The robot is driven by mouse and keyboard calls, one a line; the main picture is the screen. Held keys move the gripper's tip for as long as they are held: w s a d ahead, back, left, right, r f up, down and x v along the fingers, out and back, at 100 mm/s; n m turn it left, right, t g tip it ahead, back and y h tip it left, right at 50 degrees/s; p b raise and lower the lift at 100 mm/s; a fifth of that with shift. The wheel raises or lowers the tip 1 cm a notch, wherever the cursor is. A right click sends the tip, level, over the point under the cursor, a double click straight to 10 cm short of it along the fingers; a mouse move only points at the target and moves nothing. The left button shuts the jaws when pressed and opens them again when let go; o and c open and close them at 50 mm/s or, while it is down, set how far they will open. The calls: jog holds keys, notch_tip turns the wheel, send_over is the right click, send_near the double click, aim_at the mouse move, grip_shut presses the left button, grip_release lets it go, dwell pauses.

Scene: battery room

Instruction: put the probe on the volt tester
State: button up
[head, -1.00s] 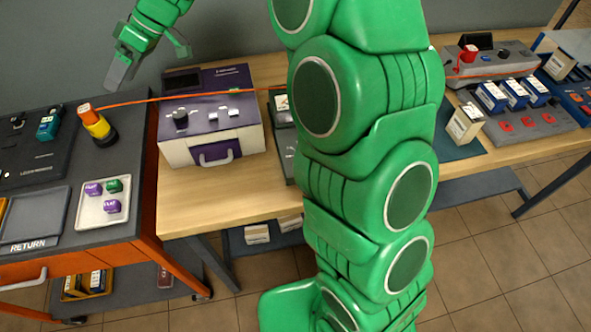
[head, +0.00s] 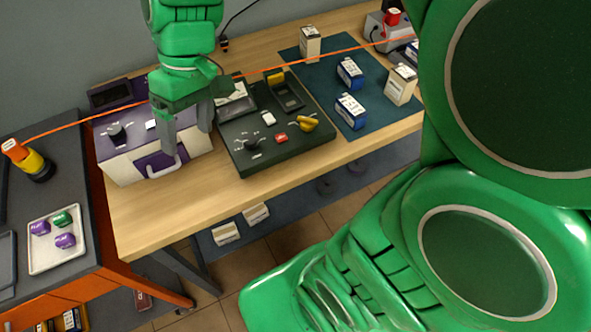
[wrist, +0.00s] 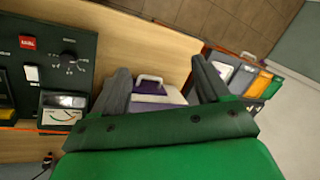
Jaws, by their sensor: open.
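A dark green panel box with a needle meter, a knob and a red switch (head: 240,155) sits on the wooden bench and looks like the volt tester; it also shows in the wrist view (wrist: 85,50). A yellow piece with a dark end (head: 307,124) lies at its right side and may be the probe; I cannot tell for certain. My gripper (head: 187,128) is open and empty, pointing down in front of the purple-and-white box, left of the panel. In the wrist view my gripper's (wrist: 160,76) fingers are wide apart with that box's handle between them.
The purple-and-white box (head: 125,160) stands left on the bench. Blue and white blocks stand on a teal mat (head: 330,100). A tray (head: 50,260) holds small dice-like blocks.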

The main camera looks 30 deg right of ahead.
jog(key=s+d+f+m+h, duration=0.3)
jog(key=s+d+m, duration=0.3)
jog(key=s+d, duration=0.7)
jog(key=shift+s+d+f, duration=0.3)
jog(key=shift+s+f, duration=0.05)
jog(key=shift+s, duration=0.5)
